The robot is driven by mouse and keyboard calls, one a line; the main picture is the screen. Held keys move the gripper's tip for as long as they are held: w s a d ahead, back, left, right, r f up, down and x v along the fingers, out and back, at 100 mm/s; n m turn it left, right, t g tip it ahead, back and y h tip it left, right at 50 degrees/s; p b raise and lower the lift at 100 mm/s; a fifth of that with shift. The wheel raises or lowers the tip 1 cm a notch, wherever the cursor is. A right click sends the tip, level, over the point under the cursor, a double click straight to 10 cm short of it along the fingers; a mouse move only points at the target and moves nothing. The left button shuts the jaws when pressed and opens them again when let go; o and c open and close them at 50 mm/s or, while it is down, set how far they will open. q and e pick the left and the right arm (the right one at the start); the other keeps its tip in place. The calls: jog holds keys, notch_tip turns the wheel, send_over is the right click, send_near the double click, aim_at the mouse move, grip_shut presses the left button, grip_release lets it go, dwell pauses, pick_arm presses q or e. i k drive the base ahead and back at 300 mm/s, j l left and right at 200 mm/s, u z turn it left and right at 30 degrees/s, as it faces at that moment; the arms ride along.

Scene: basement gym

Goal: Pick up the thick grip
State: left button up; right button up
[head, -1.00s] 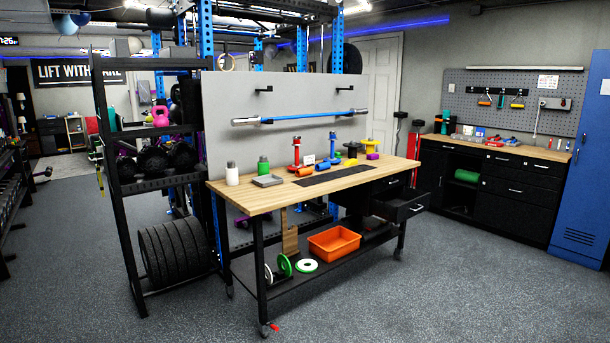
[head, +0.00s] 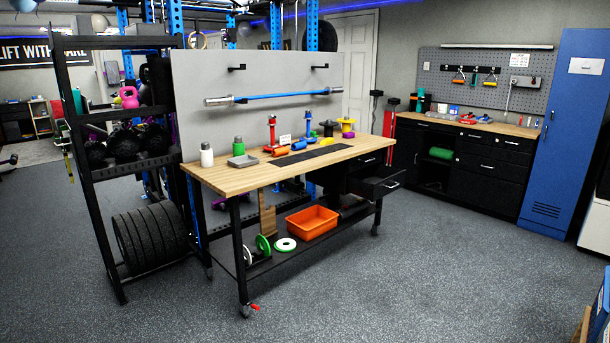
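Small coloured cylinders, which look like thick grips, lie on the wooden top of the workbench (head: 225,180). One is orange (head: 281,152), and a blue one (head: 298,146) lies just right of it. A small yellow piece (head: 327,142) and a purple one (head: 350,135) lie further right. At this size I cannot tell which of them is the thick grip. Neither of my grippers shows in the head view.
A white bottle (head: 207,155), a green bottle (head: 238,147) and a red stand (head: 271,136) stand on the bench. A drawer (head: 382,188) sticks out at its right. An orange bin (head: 312,222) sits on the lower shelf. The floor in front (head: 400,290) is clear.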

aim_at(282, 151)
jog(key=i+z, duration=0.2)
jog(key=i, duration=1.7)
